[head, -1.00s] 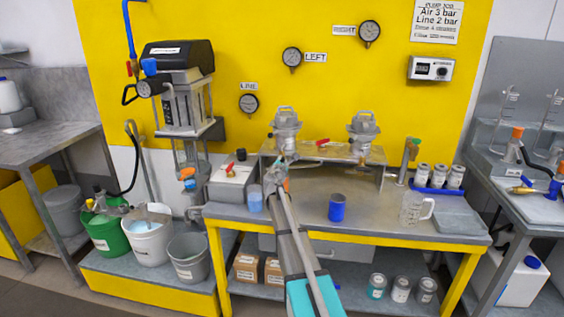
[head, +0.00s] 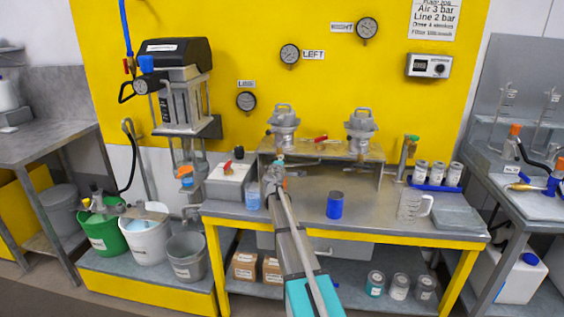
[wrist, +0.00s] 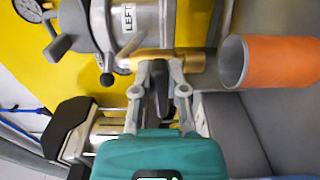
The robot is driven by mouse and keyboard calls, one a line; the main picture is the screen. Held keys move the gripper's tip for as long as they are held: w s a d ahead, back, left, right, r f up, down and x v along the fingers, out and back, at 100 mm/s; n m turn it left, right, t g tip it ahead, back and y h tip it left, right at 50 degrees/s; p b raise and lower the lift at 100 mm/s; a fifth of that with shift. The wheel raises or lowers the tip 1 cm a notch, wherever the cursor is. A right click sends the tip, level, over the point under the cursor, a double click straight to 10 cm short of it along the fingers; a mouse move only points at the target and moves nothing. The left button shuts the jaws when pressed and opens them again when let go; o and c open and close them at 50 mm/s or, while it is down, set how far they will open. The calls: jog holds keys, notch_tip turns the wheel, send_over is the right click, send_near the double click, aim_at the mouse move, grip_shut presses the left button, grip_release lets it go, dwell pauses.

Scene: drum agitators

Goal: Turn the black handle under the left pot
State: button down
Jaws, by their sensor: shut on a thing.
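The left pot (head: 284,130) is a grey metal pot on the raised shelf in the head view. In the wrist view the pot (wrist: 128,22) carries a LEFT label. A brass valve (wrist: 185,60) runs sideways by the pot. The black handle (wrist: 160,85) extends from the valve between my fingers. My gripper (wrist: 160,92) is shut on the handle. In the head view my gripper (head: 273,176) is below the left pot, and the handle is too small to make out there.
An orange-ended grey tube (wrist: 270,62) is close to the right of my gripper. The right pot (head: 360,132) stands on the same shelf, with a red handle (head: 321,139) between the pots. A blue cup (head: 334,206) and a clear jug (head: 411,205) stand on the bench.

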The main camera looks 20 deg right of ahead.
jog(key=shift+s+d+m, duration=0.1)
jog(key=shift+s+m, duration=0.1)
jog(key=shift+m, duration=0.2)
jog(key=c, duration=0.7)
grip_release()
jog(key=shift+o, duration=0.2)
jog(key=shift+w, duration=0.1)
jog(key=v, duration=1.2)
